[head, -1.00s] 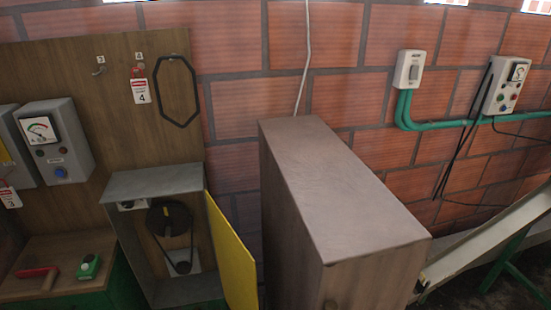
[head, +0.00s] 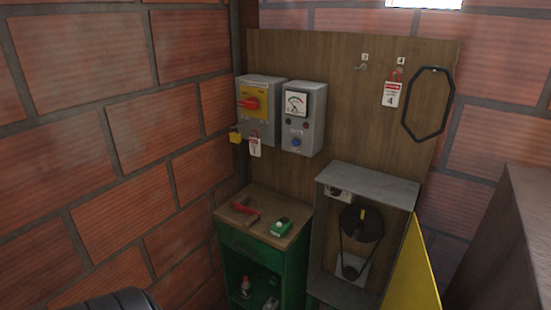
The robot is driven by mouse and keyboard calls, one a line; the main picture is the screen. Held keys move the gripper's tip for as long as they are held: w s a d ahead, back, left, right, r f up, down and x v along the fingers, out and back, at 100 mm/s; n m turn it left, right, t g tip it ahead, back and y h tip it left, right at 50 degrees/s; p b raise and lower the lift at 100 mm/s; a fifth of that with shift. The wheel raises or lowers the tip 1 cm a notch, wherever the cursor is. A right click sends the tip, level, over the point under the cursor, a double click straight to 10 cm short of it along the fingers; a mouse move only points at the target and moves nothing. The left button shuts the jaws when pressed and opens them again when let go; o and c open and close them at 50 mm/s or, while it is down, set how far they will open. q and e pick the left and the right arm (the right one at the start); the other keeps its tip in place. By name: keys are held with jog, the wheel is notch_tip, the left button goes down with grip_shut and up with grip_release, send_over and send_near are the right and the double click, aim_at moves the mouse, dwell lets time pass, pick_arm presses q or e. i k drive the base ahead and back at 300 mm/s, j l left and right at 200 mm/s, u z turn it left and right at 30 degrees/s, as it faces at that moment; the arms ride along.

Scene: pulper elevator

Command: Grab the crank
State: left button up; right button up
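The crank, seemingly the red-handled tool (head: 245,212), lies on the wooden top of a small green cabinet (head: 262,243) in the head view, left of centre. Neither of my grippers shows in the head view, so nothing is seen touching the crank.
An open grey housing (head: 370,172) with a dark pulley and belt (head: 362,223) stands right of the cabinet, its yellow door (head: 413,270) swung out. Control boxes (head: 303,120) and a black belt loop (head: 428,105) are on the board above. A brown cabinet (head: 520,240) stands at right.

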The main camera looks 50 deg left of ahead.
aim_at(239, 204)
jog(key=u, duration=1.7)
jog(key=i+j, duration=0.1)
jog(key=i, duration=0.35)
jog(key=i+j, duration=0.1)
jog(key=i, duration=0.4)
jog(key=l+z, duration=0.05)
